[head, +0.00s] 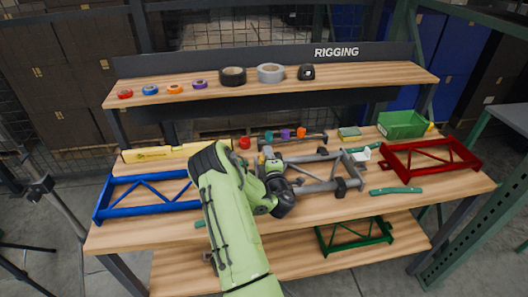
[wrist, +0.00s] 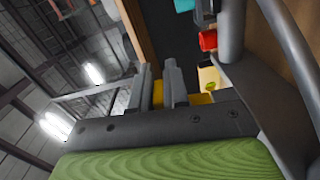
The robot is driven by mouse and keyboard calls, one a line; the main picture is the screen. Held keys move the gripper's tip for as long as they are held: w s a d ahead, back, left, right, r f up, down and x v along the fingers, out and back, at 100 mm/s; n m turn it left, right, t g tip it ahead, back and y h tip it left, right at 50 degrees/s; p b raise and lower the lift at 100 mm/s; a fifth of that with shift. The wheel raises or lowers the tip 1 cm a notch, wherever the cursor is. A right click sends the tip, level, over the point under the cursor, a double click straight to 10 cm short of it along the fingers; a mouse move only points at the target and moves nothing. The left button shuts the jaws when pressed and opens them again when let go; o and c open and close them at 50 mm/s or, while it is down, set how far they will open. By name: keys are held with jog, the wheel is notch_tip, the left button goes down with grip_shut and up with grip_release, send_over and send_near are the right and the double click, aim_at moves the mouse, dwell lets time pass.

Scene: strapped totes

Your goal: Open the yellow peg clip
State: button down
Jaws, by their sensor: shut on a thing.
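The yellow peg clip (wrist: 157,94) shows in the wrist view as a small yellow patch between the two fingers of my gripper (wrist: 158,78). The fingers are shut on it, and more yellow (wrist: 200,98) shows just right of the right finger. The clip's shape and whether its jaws are spread are mostly hidden by the fingers. In the head view my gripper (head: 267,158) is at the middle of the bench, at the left end of a grey frame (head: 322,186). A small yellow spot shows there, too small to make out.
Teal (head: 269,134), purple (head: 285,133) and orange (head: 301,132) clips sit on a rail behind. A red piece (head: 244,143) stands left of them. A blue frame (head: 150,207) lies left, a red frame (head: 430,160) and green bin (head: 402,124) right.

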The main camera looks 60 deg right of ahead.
jog(key=shift+s+d+f+m+p, duration=0.25)
jog(key=shift+s+f+m+p, duration=0.05)
jog(key=shift+m, duration=0.7)
jog(key=c, duration=1.2)
grip_release()
jog(key=shift+f, duration=0.15)
